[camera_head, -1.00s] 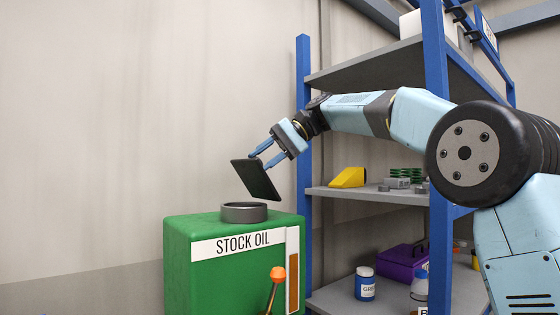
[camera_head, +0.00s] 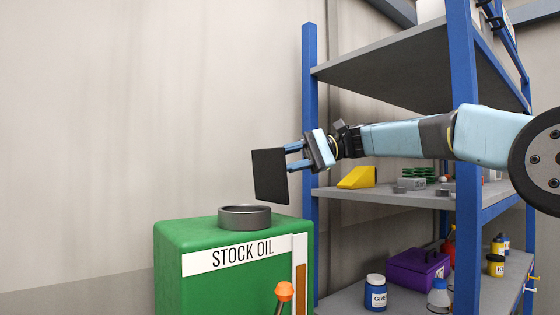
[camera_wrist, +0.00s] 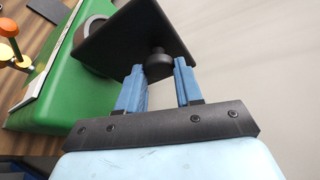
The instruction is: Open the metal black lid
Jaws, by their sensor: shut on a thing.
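The black metal lid (camera_head: 269,176) is a flat square plate, held nearly upright in the air above the green stock oil tank (camera_head: 215,285). My gripper (camera_head: 290,158) is shut on the lid's round knob, which shows between the two blue fingers in the wrist view (camera_wrist: 159,66). The lid is clear of the grey round opening ring (camera_head: 244,217) on top of the tank. The ring is uncovered, and its inside is mostly hidden from this angle. In the wrist view the lid (camera_wrist: 125,38) covers part of the ring.
A blue-framed shelf (camera_head: 390,65) stands right of the tank, close behind my arm. It holds a yellow wedge (camera_head: 357,177), a purple box (camera_head: 415,268) and a white-and-blue jar (camera_head: 376,293). An orange-knobbed lever (camera_head: 284,291) stands at the tank's front. The left wall side is free.

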